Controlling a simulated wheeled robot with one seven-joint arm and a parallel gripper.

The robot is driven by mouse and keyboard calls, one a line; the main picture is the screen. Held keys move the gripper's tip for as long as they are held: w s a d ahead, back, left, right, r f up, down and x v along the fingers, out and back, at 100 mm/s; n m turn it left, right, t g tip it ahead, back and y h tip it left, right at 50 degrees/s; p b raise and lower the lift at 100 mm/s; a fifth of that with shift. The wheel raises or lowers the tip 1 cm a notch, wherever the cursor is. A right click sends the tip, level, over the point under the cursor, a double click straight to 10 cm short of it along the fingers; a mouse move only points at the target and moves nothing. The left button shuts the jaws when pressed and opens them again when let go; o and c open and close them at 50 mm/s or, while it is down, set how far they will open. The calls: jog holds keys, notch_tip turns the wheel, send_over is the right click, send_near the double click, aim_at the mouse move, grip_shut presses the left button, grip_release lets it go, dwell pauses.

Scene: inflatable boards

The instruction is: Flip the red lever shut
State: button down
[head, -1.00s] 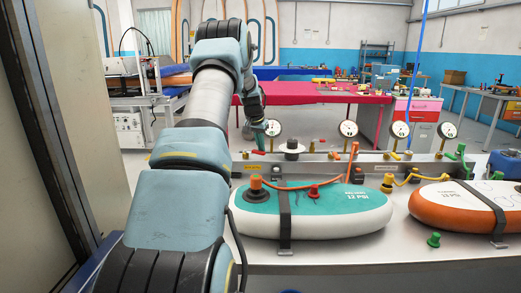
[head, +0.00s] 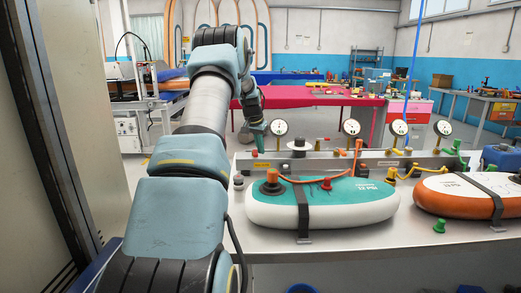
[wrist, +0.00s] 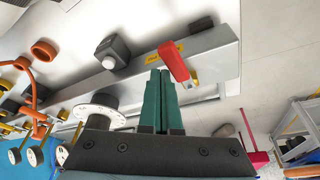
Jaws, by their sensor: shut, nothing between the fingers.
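The red lever (wrist: 174,62) shows in the wrist view on the grey manifold bar (wrist: 205,58), beside a yellow label. It lies slanted, just right of my fingertips. My gripper (wrist: 160,72) has its two green fingers together with nothing between them, pointing at the bar. I cannot tell whether the fingers touch the lever. In the head view my gripper (head: 259,143) is at the left end of the manifold, behind the teal board (head: 345,190). A small red spot by its tip may be the lever, too small to be sure.
A white round knob (wrist: 98,110) and a dark block with a white button (wrist: 112,52) sit on the bar near my fingers. Several gauges (head: 351,127) stand along it. An orange board (head: 450,200) lies at the right. A green cap (head: 439,227) stands on the bench.

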jog(key=shift+s+a, duration=0.1)
jog(key=shift+a, duration=0.25)
jog(key=shift+a+f, duration=0.1)
jog(key=shift+a, duration=0.25)
jog(key=d, duration=0.4)
notch_tip(320, 180, up, 10)
jog(key=a+b, duration=0.2)
jog(key=shift+a+f, duration=0.15)
dwell(0.4)
jog(key=s+f+n, duration=0.1)
jog(key=s+f, duration=0.2)
jog(key=s, duration=1.1)
jog(key=s+a+f+n+g+y, duration=0.1)
jog(key=s+f, duration=0.3)
jog(key=s, duration=1)
jog(key=s+a+f+n, duration=0.1)
jog(key=s+f+n, duration=0.1)
jog(key=s, duration=1.2)
jog(key=shift+s+f+g+y, duration=0.3)
jog(key=shift+s+f+g, duration=0.1)
jog(key=shift+f, duration=0.25)
